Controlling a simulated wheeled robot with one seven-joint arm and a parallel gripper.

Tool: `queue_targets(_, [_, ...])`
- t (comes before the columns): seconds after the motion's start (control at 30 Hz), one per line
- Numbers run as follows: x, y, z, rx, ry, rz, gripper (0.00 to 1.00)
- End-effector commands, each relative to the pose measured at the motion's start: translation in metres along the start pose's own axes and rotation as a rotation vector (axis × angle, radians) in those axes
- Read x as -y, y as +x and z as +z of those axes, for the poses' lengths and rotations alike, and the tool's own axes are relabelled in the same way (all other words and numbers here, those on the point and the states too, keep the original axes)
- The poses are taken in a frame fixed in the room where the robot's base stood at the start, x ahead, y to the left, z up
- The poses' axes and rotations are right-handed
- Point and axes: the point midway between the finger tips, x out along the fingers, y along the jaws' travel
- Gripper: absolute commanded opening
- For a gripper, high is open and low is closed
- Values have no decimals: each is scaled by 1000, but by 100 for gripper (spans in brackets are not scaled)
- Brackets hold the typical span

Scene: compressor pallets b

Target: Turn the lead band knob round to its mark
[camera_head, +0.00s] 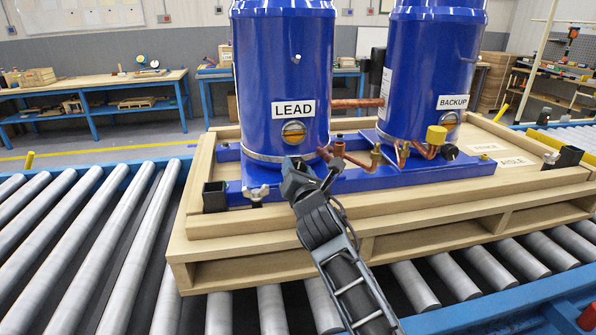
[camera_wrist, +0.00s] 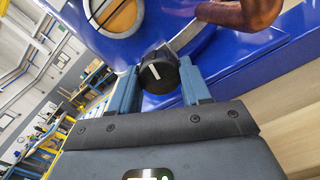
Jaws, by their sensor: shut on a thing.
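The lead band knob (camera_wrist: 160,74) is black and round with a white pointer line on its face. It sits low on the blue LEAD compressor (camera_head: 285,75), below the brass sight disc (camera_head: 293,132). My gripper (camera_wrist: 158,80) has one blue-grey finger on each side of the knob and is shut on it. In the head view my gripper (camera_head: 300,170) reaches up to the foot of the LEAD compressor and hides the knob. I cannot make out the mark for the knob in either view.
The BACKUP compressor (camera_head: 426,75) stands to the right with a similar black knob (camera_head: 449,152). Copper pipes (camera_head: 338,150) run close to the right of my gripper. Both compressors stand on a wooden pallet (camera_head: 250,252) over a roller conveyor (camera_head: 90,260).

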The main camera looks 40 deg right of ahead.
Motion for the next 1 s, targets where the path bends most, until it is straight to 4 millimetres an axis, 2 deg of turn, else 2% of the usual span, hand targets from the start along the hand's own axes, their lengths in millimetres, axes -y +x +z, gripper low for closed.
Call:
queue_targets(0.03, [-3, 0, -2, -4, 1, 6, 17])
queue_targets(0.07, [-3, 0, -2, -4, 1, 6, 50])
queue_targets(0.3, [-1, 0, -2, -3, 1, 2, 73])
queue_targets(0.63, [0, -6, -2, -2, 1, 1, 73])
queue_targets(1.0, [0, -62, -3, -3, 1, 2, 73])
